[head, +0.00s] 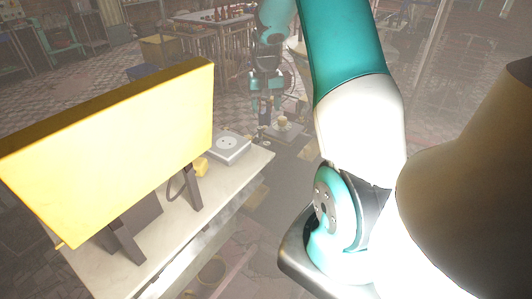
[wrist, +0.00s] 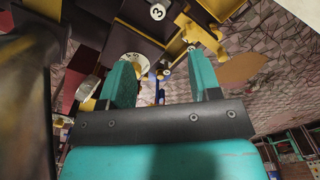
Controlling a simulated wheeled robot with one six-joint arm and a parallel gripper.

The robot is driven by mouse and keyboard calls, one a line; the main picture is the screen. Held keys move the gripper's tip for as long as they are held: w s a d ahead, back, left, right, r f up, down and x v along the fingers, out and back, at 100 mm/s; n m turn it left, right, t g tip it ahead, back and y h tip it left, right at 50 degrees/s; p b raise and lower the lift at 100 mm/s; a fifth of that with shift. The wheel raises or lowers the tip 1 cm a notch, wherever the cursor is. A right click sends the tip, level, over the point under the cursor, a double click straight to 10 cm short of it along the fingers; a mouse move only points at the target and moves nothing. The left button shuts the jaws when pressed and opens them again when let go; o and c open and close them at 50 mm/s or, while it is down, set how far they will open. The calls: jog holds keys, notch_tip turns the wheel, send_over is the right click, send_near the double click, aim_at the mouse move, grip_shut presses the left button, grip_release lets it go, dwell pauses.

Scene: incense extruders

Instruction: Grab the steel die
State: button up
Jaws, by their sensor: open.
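My gripper (wrist: 160,62) is open in the wrist view, its two teal fingers apart and no object clearly held between them. It also shows small in the head view (head: 266,113), pointing down beyond the far end of the pale table. I cannot surely pick out the steel die in either view. A small pale round piece (head: 283,121) sits on a low plate just right of my gripper in the head view; I cannot tell what it is. In the wrist view a white numbered disc (wrist: 134,62) lies near the left fingertip, at unclear depth.
A large yellow panel (head: 110,140) on dark legs stands on the pale table (head: 170,238). A grey box with a round top (head: 228,147) sits at the table's far end. Dark and yellow machine parts, one with a "3" label (wrist: 157,12), crowd the space beyond the fingers.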

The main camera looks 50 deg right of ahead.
aim_at(267, 143)
notch_tip(267, 143, down, 10)
jog(key=shift+s+d+f+p, duration=0.1)
jog(key=shift+d+p, duration=0.05)
jog(key=shift+p, duration=0.95)
jog(key=shift+f+p, duration=0.7)
jog(key=shift+f, duration=2.65)
grip_shut()
